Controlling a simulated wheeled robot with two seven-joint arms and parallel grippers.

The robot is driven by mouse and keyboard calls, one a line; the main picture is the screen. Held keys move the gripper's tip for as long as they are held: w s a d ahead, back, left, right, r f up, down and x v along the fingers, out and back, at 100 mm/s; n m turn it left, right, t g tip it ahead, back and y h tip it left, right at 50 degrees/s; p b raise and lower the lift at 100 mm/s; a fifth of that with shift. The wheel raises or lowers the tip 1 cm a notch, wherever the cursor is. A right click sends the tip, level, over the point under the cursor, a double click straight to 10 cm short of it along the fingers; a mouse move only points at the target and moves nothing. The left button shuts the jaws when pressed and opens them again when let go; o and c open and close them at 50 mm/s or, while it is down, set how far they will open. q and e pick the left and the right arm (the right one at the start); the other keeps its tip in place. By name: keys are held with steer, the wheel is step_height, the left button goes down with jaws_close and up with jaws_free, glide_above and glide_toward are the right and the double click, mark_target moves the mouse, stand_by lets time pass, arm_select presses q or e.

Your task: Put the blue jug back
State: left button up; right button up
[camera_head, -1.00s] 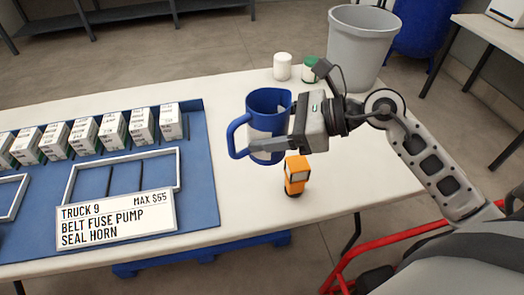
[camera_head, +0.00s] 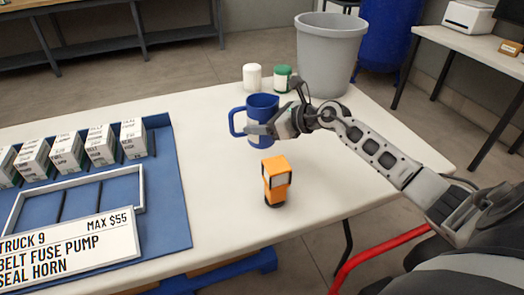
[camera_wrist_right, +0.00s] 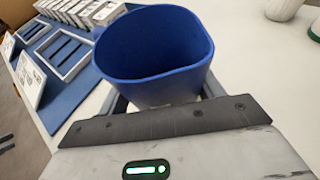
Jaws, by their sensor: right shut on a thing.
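The blue jug (camera_head: 263,104) is upright over the right part of the white table in the head view, its handle pointing left. My right gripper (camera_head: 262,131) is shut on the jug, with its fingers around the jug's body. In the right wrist view the jug (camera_wrist_right: 152,50) shows its open rim and an empty-looking inside, between the fingers. I cannot tell whether the jug's base touches the table. My left gripper is not in view.
An orange device (camera_head: 276,182) stands on the table in front of the jug. A white jar (camera_head: 252,77) and a green-lidded jar (camera_head: 282,78) stand behind it. A grey bin (camera_head: 327,55) is at the back. A blue tray (camera_head: 172,190) with small boxes and a sign (camera_head: 75,249) lies left.

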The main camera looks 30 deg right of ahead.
mark_target(262, 142)
step_height(262, 142, down, 7)
steer(key=shift+r+b, duration=0.2)
steer(key=shift+b, duration=0.3)
steer(key=shift+f, duration=0.2)
steer(key=o, duration=1.1)
steer(key=shift+r, duration=0.1)
